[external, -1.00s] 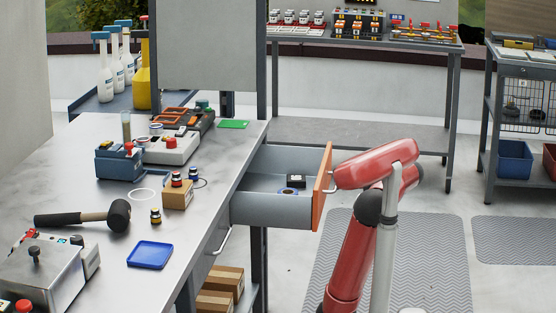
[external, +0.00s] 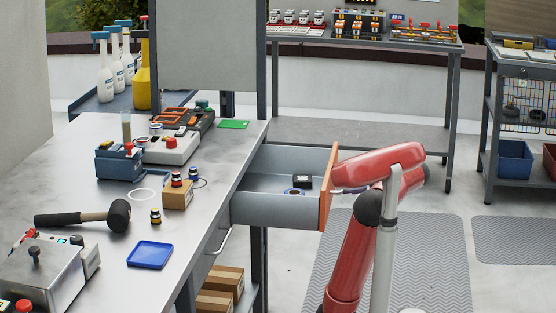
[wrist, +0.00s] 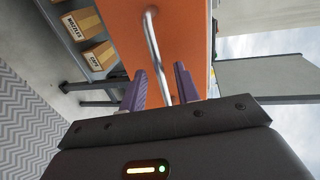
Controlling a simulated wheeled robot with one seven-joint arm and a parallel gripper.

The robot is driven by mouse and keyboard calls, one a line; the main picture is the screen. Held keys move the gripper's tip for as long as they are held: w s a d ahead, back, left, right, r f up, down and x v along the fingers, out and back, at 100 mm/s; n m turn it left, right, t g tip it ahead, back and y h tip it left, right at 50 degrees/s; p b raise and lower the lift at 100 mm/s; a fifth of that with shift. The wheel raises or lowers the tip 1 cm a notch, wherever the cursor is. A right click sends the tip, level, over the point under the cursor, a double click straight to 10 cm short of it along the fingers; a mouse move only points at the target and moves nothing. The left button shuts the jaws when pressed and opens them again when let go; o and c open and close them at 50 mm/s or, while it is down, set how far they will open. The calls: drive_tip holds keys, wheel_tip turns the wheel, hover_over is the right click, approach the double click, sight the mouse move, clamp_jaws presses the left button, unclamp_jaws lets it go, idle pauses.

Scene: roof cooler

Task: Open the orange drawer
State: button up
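The orange drawer stands pulled out from the workbench's right side; its orange front (external: 328,188) faces right and its grey side wall (external: 275,210) shows. A small black object (external: 302,182) and a blue ring-like object (external: 294,192) lie inside. In the wrist view the orange front (wrist: 190,35) fills the upper middle, with a metal bar handle (wrist: 153,45) across it. My gripper (wrist: 161,68) is at the handle, its two fingers apart with the bar between them and visible gaps beside it. In the external view my red arm hides the gripper and most of the handle.
The workbench (external: 110,205) carries a hammer (external: 100,215), a blue tray (external: 150,255) and several devices. Cardboard boxes (external: 222,285) sit on a shelf below. A shelf cart (external: 490,120) stands at the far right. The floor around my arm is clear.

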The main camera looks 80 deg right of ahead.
drive_tip(key=shift+s, duration=0.1)
drive_tip(key=v, duration=0.7)
drive_tip(key=shift+s, duration=0.35)
idle(0.4)
